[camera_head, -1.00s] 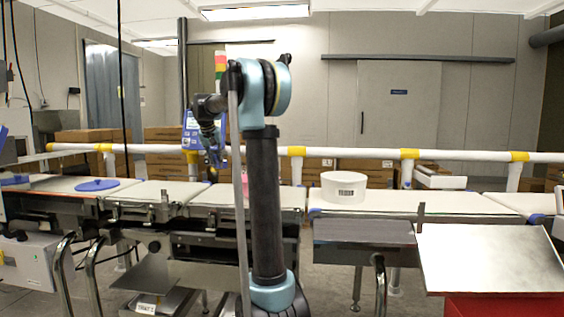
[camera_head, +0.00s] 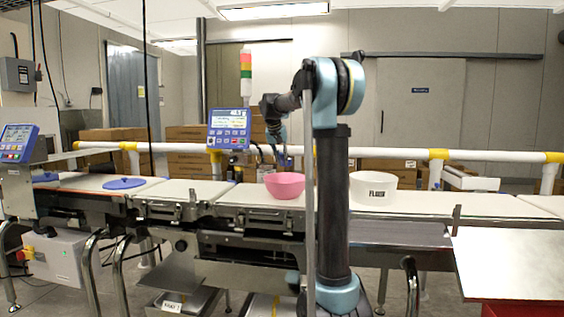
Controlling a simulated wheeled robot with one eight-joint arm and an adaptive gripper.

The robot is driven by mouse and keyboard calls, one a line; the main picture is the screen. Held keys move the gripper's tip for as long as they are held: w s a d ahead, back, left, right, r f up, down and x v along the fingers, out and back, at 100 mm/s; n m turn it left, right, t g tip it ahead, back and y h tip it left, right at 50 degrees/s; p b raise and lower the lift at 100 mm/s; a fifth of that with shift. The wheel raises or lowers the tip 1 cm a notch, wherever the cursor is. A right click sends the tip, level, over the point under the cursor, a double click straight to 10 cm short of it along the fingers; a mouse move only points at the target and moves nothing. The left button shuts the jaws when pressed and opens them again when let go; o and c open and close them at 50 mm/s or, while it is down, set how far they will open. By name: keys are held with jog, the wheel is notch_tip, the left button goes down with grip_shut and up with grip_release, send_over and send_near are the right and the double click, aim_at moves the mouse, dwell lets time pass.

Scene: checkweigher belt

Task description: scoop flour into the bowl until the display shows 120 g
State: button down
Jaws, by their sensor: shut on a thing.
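A pink bowl (camera_head: 285,187) stands upright on the belt left of my arm. A white round tub marked FLOUR (camera_head: 375,196) stands on the belt to the right, partly behind my arm; its contents are hidden. My gripper (camera_head: 284,160) is small in view, pointing down over the bowl. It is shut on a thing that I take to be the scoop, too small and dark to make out. A blue display panel (camera_head: 229,128) stands behind the belt, left of my gripper. Its lit digits are too small to read surely.
A blue disc (camera_head: 124,183) lies on the belt at left. Another blue panel (camera_head: 18,143) stands at the far left edge. A white-and-yellow rail (camera_head: 410,153) runs behind the belt. A metal plate (camera_head: 510,262) juts out at front right.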

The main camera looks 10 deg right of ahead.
jog(key=shift+f, duration=0.1)
notch_tip(320, 180, down, 5)
jog(key=s+d+m+t+y, duration=0.1)
jog(key=t+y, duration=0.5)
jog(key=y, duration=0.6)
jog(key=shift+d+m, duration=0.9)
jog(key=shift+m, duration=0.3)
jog(key=shift+f+y, duration=0.1)
jog(key=shift+y, duration=0.2)
